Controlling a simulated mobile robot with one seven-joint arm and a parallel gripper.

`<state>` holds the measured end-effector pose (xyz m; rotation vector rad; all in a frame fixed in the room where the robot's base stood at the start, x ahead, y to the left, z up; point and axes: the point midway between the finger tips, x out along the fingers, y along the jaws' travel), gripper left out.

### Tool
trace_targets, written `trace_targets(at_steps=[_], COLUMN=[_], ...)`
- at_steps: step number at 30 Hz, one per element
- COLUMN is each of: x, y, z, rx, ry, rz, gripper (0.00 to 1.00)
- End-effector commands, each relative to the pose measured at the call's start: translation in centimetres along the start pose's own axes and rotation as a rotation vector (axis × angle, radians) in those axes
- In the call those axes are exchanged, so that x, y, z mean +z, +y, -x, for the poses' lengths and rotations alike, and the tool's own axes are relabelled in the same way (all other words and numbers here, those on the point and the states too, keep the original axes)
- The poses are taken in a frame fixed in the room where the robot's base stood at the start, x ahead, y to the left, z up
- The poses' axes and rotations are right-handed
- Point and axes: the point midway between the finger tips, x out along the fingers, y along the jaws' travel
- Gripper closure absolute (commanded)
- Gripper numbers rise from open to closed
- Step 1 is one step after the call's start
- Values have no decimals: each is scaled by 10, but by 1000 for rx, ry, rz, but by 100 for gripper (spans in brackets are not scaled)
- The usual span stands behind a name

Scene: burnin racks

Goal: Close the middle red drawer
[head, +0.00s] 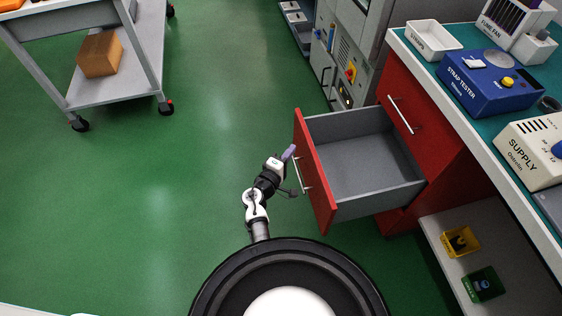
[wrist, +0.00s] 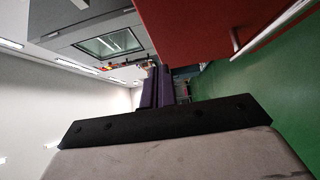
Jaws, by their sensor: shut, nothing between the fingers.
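The middle red drawer (head: 314,172) stands pulled out of the red cabinet under the bench, with its grey inside (head: 360,165) empty. Its red front faces left and carries a silver bar handle (head: 302,174). In the wrist view the red front (wrist: 195,30) fills the upper right, with its handle (wrist: 268,30) at the right. My gripper (head: 289,153) is beside the outer face of the front, near its far end. Whether it touches the front I cannot tell. Its purple fingers (wrist: 156,88) are together, with nothing seen between them.
Another red drawer front (head: 402,105) above is shut. The bench (head: 415,60) at the right holds a white tray, a blue strap tester (head: 487,83) and a supply box. A low shelf (head: 490,300) holds small bins. Green floor is clear at left, up to a cart (head: 135,85).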

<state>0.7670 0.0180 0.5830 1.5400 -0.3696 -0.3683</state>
Motion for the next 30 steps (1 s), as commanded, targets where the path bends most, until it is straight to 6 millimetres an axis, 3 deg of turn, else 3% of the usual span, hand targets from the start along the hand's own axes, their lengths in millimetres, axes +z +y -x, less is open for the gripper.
trace_targets(at_steps=[3, 9, 30], x=[16, 26, 26], y=[1, 0, -2], z=[-12, -23, -27], rx=[-3, -1, 0], ry=[-3, -1, -2], rz=[2, 1, 0], gripper=[100, 100, 100])
